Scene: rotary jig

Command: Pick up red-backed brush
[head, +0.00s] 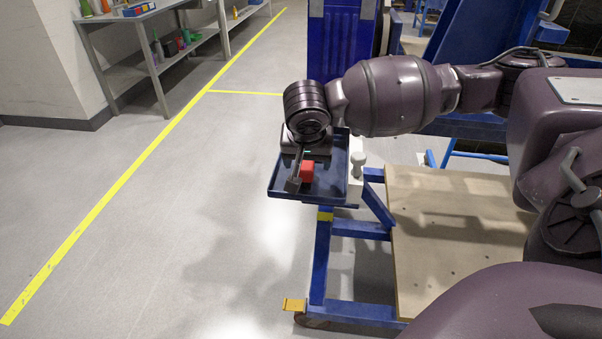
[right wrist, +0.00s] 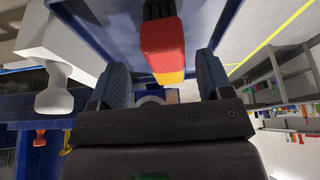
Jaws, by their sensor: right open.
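The red-backed brush shows as a small red block (head: 307,171) in the dark blue tray (head: 323,194) in the head view. In the right wrist view, the brush (right wrist: 163,45) has a red back, a yellow strip at its near end and a dark part at its far end. My right gripper (right wrist: 162,68) is open, with one dark finger on each side of the brush's near end. Gaps show between fingers and brush, and I see no contact. In the head view my right wrist hangs over the tray and hides part of it. My left gripper is out of view.
A white knob (head: 358,159) stands at the tray's right side. The tray is on a blue frame (head: 319,260) beside a wooden board (head: 450,215). Open floor with a yellow line (head: 130,184) lies to the left. A grey shelf (head: 150,65) stands further back.

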